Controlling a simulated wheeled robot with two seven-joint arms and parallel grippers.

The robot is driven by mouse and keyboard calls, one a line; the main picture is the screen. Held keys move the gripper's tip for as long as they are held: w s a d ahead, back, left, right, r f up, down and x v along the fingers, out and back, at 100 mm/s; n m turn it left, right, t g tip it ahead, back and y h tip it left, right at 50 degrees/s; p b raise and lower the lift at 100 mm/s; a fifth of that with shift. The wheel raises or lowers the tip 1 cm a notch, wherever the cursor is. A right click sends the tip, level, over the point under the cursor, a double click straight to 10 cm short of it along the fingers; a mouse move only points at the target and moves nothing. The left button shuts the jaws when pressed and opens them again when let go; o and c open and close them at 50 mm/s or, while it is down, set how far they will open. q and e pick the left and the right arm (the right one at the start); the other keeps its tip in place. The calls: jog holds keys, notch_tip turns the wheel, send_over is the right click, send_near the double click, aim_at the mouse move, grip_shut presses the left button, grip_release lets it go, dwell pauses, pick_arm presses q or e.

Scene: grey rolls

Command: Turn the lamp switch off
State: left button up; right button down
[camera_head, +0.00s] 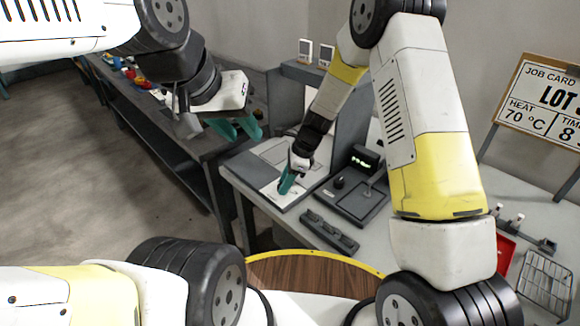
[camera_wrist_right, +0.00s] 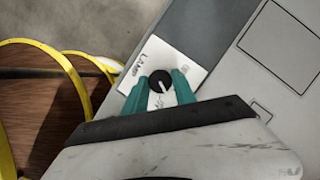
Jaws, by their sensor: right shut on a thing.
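The lamp switch (camera_wrist_right: 160,82) is a round black knob on a white plate (camera_wrist_right: 152,58) marked LAMP. In the right wrist view, the teal fingers of my right gripper (camera_wrist_right: 161,88) are on either side of the knob, shut on it. In the head view, my right gripper (camera_head: 287,184) reaches down to the front of a grey panel (camera_head: 313,178) and hides the knob there. The marks around the knob are too small to read. My left gripper (camera_head: 237,129) hangs higher, left of the panel, with its teal fingers apart and nothing between them.
A dark control box (camera_head: 352,200) with a small green display stands right of the panel. A dark bar (camera_head: 330,232) lies in front. A wooden round surface with a yellow rim (camera_head: 310,272) is nearest. A job card (camera_head: 545,100) and a wire basket (camera_head: 545,285) are at the right.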

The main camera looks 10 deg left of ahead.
jog(key=n, duration=0.2)
jog(key=n+g, duration=0.1)
jog(key=n, duration=0.1)
jog(key=shift+w+n+g+h, duration=0.2)
jog(key=shift+n+g+h, duration=0.1)
jog(key=n, duration=0.2)
jog(key=n+g+h, duration=0.1)
jog(key=n, duration=0.1)
jog(key=shift+w+a+n, duration=0.1)
jog(key=shift+a+n, duration=0.05)
jog(key=shift+n, duration=0.15)
jog(key=n+h, duration=0.1)
jog(key=n, duration=0.1)
jog(key=n+g, duration=0.1)
jog(key=n, duration=0.1)
jog(key=shift+a+h, duration=0.1)
jog(key=shift+h, duration=0.3)
jog(key=shift+a+n+h, duration=0.1)
jog(key=shift+n+h, duration=0.6)
jog(key=shift+n, duration=1.4)
jog(key=c, duration=1)
grip_release()
jog(key=shift+v, duration=3.95)
